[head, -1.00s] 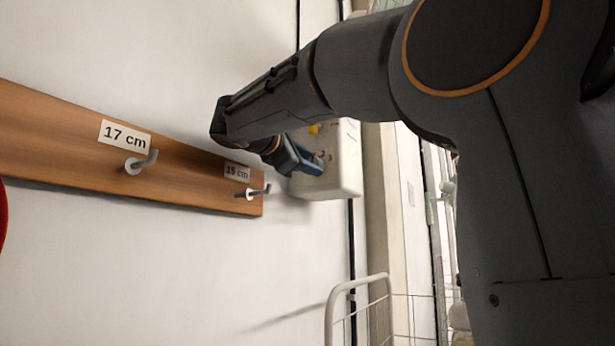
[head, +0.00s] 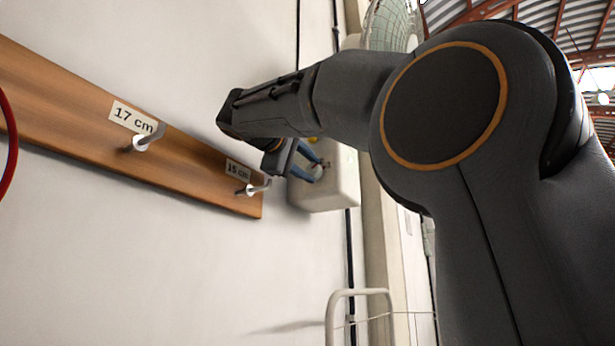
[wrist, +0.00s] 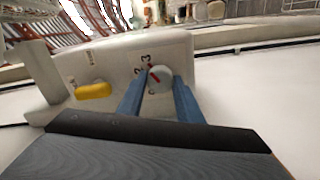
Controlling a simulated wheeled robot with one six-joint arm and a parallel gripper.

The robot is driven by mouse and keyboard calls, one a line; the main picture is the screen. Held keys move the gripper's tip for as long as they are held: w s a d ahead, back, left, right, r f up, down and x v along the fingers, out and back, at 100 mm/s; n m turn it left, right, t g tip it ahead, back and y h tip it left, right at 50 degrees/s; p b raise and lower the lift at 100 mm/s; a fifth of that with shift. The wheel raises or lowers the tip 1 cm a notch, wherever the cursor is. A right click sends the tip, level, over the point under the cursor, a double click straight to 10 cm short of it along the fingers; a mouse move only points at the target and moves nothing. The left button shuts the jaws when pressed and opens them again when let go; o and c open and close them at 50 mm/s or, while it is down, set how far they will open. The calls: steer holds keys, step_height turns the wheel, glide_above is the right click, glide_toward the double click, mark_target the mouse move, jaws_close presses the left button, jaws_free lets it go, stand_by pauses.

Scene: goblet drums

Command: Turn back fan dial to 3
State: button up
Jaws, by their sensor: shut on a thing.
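The fan dial (wrist: 161,78) is a round pale knob with a red mark, on the white control box (wrist: 120,62). In the wrist view the red mark slants to the upper left, toward the printed 2 and 3; its exact setting is hard to tell. My gripper (wrist: 158,92) has its two blue fingers on either side of the dial and is shut on it. In the head view, my gripper (head: 312,166) is at the front of the control box (head: 335,188), and the dial is small between the fingers.
A yellow switch (wrist: 94,90) sits left of the dial on the same box. A wooden hook board (head: 190,165) with metal hooks is close left of my gripper. A fan grille (head: 393,25) shows above. A white rack (head: 360,294) stands below.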

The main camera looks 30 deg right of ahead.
steer(key=shift+m+b, duration=0.3)
steer(key=shift+m, duration=0.1)
steer(key=o, duration=1)
steer(key=shift+o, duration=0.2)
steer(key=v, duration=0.7)
steer(key=shift+s+a, duration=0.25)
steer(key=shift+a, duration=0.1)
